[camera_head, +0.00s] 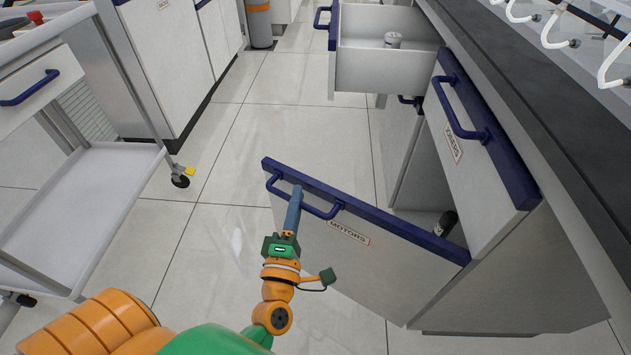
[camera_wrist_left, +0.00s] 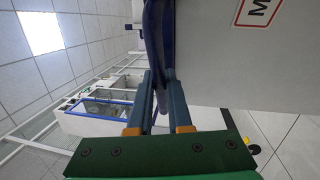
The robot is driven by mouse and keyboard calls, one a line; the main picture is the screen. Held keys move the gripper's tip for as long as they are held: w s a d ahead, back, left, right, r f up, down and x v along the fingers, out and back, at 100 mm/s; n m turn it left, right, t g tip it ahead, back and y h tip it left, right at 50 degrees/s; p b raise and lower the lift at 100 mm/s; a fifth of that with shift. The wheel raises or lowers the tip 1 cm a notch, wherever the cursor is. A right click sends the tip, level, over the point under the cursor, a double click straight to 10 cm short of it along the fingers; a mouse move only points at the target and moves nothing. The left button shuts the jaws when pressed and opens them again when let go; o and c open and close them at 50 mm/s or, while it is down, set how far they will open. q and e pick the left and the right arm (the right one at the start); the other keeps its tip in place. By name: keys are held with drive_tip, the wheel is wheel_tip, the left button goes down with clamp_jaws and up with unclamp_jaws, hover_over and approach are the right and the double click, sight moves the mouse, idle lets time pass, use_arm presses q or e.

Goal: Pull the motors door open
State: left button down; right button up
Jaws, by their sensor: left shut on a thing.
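The motors door (camera_head: 362,257) is a white panel with a dark blue top edge and a "MOTORS" label. It stands swung out from the cabinet at a wide angle, hinged at its right side. Its blue handle (camera_head: 328,214) sits near the free end. My left gripper (camera_head: 294,200) is at the left part of this handle, fingers shut on it. In the left wrist view the two blue-grey fingers (camera_wrist_left: 157,100) close around the dark blue handle (camera_wrist_left: 155,40), and the door face (camera_wrist_left: 220,60) shows beside it. My right gripper is not in view.
A dark bottle (camera_head: 446,223) stands inside the open cabinet. An open drawer (camera_head: 385,70) sticks out farther back. A white trolley (camera_head: 80,200) stands at left. Tiled floor (camera_head: 225,180) between is clear.

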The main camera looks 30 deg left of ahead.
use_arm(q)
drive_tip(key=shift+s+d+n+g+y, duration=0.1)
drive_tip(key=shift+s+n+g+y, duration=0.4)
drive_tip(key=shift+s, duration=0.95)
drive_tip(key=shift+y, duration=0.3)
drive_tip(key=c, duration=0.8)
unclamp_jaws()
drive_tip(key=shift+c, duration=0.2)
drive_tip(key=v, duration=0.7)
drive_tip(key=shift+f, duration=0.15)
drive_tip(key=shift+c, duration=0.3)
